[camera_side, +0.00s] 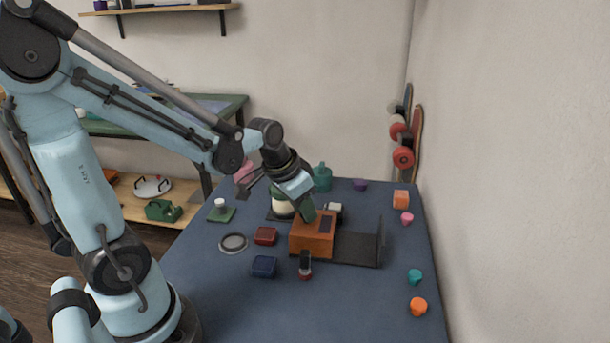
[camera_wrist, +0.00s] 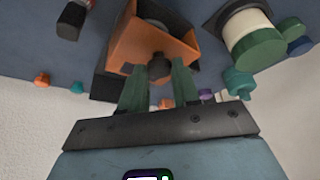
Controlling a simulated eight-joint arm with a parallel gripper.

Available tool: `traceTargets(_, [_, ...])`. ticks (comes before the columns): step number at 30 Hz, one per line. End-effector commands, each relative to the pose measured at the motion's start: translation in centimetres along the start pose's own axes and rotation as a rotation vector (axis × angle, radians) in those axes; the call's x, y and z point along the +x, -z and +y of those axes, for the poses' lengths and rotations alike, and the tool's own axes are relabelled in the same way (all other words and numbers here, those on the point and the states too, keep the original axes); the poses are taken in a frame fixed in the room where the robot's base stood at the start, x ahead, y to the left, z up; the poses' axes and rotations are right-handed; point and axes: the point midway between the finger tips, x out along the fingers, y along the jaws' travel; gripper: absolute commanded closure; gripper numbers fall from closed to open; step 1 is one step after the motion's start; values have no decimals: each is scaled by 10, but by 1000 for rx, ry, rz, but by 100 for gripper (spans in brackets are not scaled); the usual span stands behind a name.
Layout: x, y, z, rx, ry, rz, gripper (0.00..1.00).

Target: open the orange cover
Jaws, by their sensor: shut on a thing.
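The orange cover (camera_side: 311,236) is a box-like hood at the left end of a dark base (camera_side: 355,251) on the blue table. A dark upright plate (camera_side: 381,240) stands at the base's right end. In the wrist view the orange cover (camera_wrist: 125,50) shows at the top centre, with a dark round knob (camera_wrist: 159,66) facing me. My gripper (camera_wrist: 159,77) has its green fingers on both sides of this knob and is shut on it. In the side view my gripper (camera_side: 306,212) reaches down to the cover's top from the upper left. The fingers' exact contact is partly hidden.
A red box (camera_side: 266,236), a navy box (camera_side: 264,267) and a grey ring (camera_side: 233,243) lie left of the cover. A small dark-and-red object (camera_side: 305,266) stands in front. A cream jar (camera_side: 282,207) is close behind. Several small coloured pieces line the right edge.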

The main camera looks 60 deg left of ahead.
Motion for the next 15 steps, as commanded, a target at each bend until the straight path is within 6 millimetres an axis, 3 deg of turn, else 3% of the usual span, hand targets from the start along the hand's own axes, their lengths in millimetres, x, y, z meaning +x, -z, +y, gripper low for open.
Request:
traceTargets(5, [4,11,11,5,-3,-1,100])
traceTargets(15, [22,54,57,4,0,1,100])
